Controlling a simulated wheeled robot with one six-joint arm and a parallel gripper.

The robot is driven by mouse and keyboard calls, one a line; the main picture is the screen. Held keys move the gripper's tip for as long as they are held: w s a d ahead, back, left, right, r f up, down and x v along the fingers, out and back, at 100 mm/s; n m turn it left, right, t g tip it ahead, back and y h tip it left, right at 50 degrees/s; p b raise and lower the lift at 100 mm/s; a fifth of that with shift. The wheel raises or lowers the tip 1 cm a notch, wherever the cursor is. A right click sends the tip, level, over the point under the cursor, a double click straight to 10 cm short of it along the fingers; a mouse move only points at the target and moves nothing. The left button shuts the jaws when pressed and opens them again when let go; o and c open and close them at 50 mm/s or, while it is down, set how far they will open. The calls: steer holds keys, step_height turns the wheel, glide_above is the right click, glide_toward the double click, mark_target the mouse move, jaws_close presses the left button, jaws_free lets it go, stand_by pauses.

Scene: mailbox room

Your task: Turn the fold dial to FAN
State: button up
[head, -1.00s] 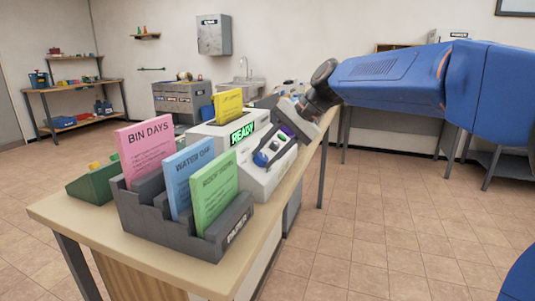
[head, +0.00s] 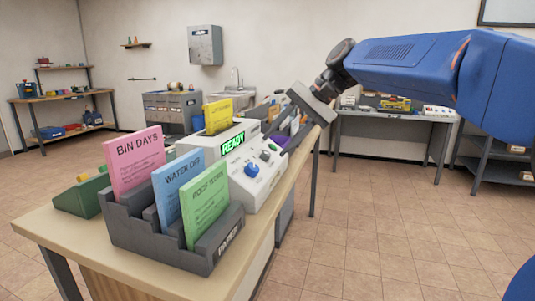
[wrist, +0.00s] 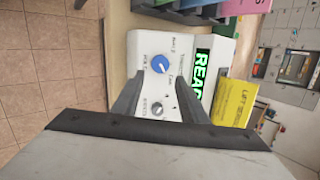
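The white folding machine (head: 262,187) stands on the wooden table with its green READY display (head: 233,145) lit. A blue dial (head: 252,169) sits on its sloped panel, with a smaller grey knob (head: 264,156) behind it. The wrist view shows the blue dial (wrist: 161,64) ahead of my fingertips and the grey knob (wrist: 157,108) between my fingers. The small print around the dials and the blue dial's exact setting are not readable. My gripper (wrist: 158,80) is open and empty, clear of the dial. In the head view it is raised above the machine's far end.
A grey paper rack (head: 160,245) with pink, blue and green cards stands in front of the machine. A yellow card (head: 219,116) stands up from the machine. A green box (head: 80,197) is at the left. The floor right of the table is clear.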

steer(key=v, duration=0.8)
steer(key=shift+d+r, duration=0.1)
steer(key=s+d+f+n+t+h, duration=0.1)
steer(key=s+d+f+h, duration=0.1)
steer(key=s+d+f, duration=0.4)
steer(key=s+d+f+n+t+h, duration=0.1)
steer(key=s+d+f, duration=0.5)
steer(key=s+f, duration=0.7)
steer(key=s+d+f+n+t+h, duration=0.1)
steer(key=s+d+f+h, duration=0.4)
steer(key=s+f, duration=0.5)
step_height(320, 180, down, 5)
steer(key=shift+s+d+n+t, duration=0.35)
steer(key=shift+d+n, duration=0.35)
steer(key=shift+d, duration=0.25)
steer(key=shift+o, duration=0.5)
